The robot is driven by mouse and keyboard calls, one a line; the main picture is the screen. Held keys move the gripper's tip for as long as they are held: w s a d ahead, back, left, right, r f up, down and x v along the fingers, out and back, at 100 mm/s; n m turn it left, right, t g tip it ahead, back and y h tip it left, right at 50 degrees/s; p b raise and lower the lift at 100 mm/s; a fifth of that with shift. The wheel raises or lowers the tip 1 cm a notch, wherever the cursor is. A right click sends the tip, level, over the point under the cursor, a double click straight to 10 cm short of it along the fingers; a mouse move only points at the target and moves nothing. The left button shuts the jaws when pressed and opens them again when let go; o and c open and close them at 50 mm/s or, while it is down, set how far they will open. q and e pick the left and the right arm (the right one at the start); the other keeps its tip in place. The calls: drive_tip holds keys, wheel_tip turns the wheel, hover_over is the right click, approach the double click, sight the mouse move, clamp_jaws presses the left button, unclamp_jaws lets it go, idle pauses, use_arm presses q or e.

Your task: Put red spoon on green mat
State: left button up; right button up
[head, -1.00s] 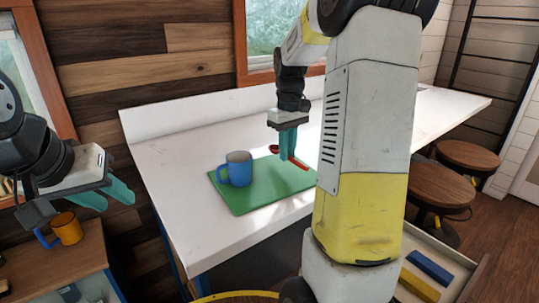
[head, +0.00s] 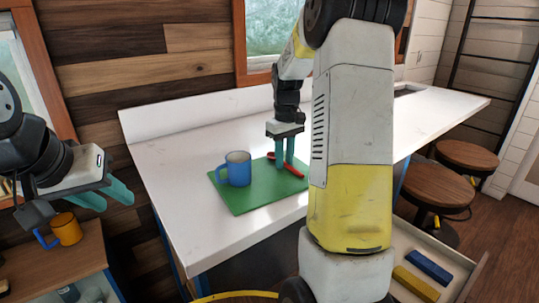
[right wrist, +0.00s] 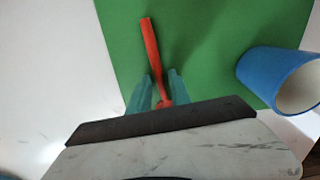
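The red spoon (head: 296,172) lies on the green mat (head: 245,203), near the mat's right side. It also shows in the right wrist view (right wrist: 151,45), its handle running out past the fingers over green. My right gripper (head: 284,163) is low over the mat with its teal fingers apart, one on each side of the spoon; it also shows in the right wrist view (right wrist: 159,76). The fingers hide part of the spoon. My left gripper (head: 108,198) is open and empty at the left, away from the mat.
A blue mug (head: 238,170) stands upright on the mat, left of the spoon. An orange mug (head: 67,229) stands on the wooden cabinet at the left. The white counter (head: 190,215) is clear around the mat. An open drawer at lower right holds a blue block (head: 428,266) and a yellow block (head: 415,284).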

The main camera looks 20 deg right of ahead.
drive_tip(key=shift+o, duration=0.8)
wheel_tip(320, 180, up, 12)
drive_tip(key=s+a+m+t, duration=0.1)
drive_tip(key=s+a+t, duration=0.1)
drive_tip(key=s+a, duration=0.2)
drive_tip(key=s+a+m+t+y, duration=0.1)
drive_tip(key=s+a, duration=0.3)
drive_tip(key=s, duration=0.7)
drive_tip(key=s+a+m+t+y, duration=0.1)
drive_tip(key=s+a+t, duration=0.2)
drive_tip(key=s, duration=0.5)
drive_tip(key=shift+a+f, duration=0.4)
drive_tip(key=shift+a, duration=0.15)
